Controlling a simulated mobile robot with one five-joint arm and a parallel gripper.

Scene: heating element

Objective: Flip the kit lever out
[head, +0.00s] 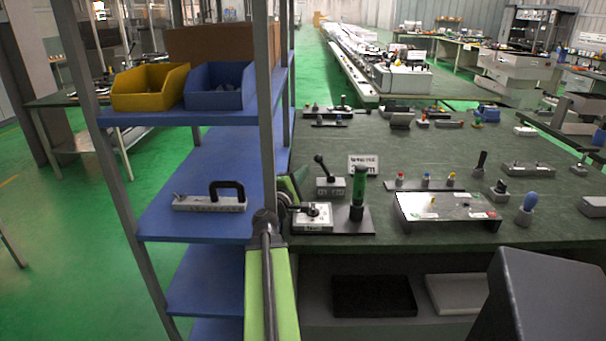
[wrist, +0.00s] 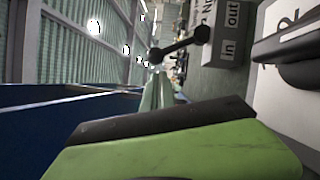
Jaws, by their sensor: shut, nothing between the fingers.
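The kit lever is a black stick with a ball knob (head: 319,159) on a small grey box (head: 331,187) on the green-topped bench. The stick leans up and to the left. In the wrist view the box (wrist: 226,45) carries the labels "In" and "out", and the lever's knob (wrist: 155,55) tips toward the "In" side. My gripper (head: 290,192) is at the bench's left end, just left of the box and apart from the lever. It is shut and empty. Its green finger with a dark edge (wrist: 165,125) fills the lower wrist view.
A white box (head: 313,224) with a dark knob and a green-handled upright tool (head: 358,190) stand close in front and to the right. A blue shelf (head: 200,160) with bins and its upright post stand on the left. A white panel (head: 445,208) lies farther right.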

